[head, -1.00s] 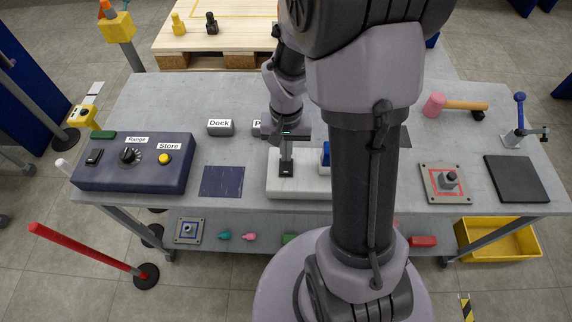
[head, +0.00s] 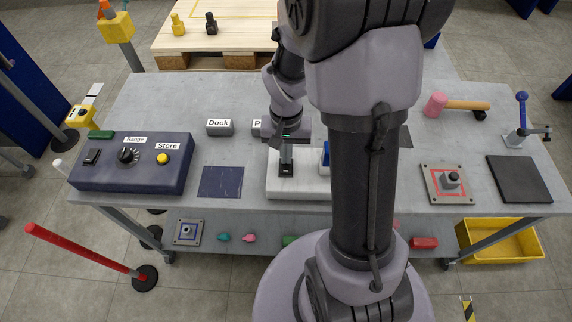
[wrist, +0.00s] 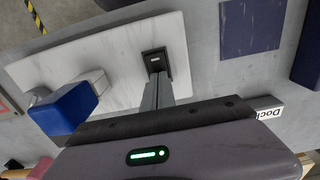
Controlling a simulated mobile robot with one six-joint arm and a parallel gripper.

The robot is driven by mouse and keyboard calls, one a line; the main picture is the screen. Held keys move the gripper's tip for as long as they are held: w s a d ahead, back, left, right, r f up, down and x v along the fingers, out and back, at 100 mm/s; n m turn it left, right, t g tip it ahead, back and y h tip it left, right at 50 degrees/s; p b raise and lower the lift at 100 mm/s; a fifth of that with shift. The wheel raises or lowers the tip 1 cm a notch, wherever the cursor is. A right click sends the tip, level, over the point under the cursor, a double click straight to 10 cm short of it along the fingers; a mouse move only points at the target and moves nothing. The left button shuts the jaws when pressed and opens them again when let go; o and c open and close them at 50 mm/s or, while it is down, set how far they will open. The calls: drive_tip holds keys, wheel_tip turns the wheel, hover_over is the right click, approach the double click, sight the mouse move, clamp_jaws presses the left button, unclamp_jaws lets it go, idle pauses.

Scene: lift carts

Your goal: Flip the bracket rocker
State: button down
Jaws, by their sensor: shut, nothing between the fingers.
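The bracket rocker is a small black switch (head: 286,171) on the white block (head: 313,188) near the bench's front edge. In the wrist view the rocker (wrist: 155,61) sits in a dark square frame on the white block (wrist: 107,62). My gripper (head: 286,160) points down at it, its fingers shut with nothing between them. In the wrist view the fingertips (wrist: 157,78) overlap the rocker's near edge; I cannot tell whether they touch. Which way the rocker is tilted is unclear.
A dark blue control box (head: 130,178) with a knob and yellow button stands at the left. A Dock label block (head: 219,127) lies behind. A dark blue square (head: 221,182) lies left of the white block. A mallet (head: 455,105) and black pad (head: 519,180) are at right.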

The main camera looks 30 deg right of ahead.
wheel_tip(320, 180, up, 7)
drive_tip(key=p, duration=0.5)
drive_tip(key=shift+p, duration=0.35)
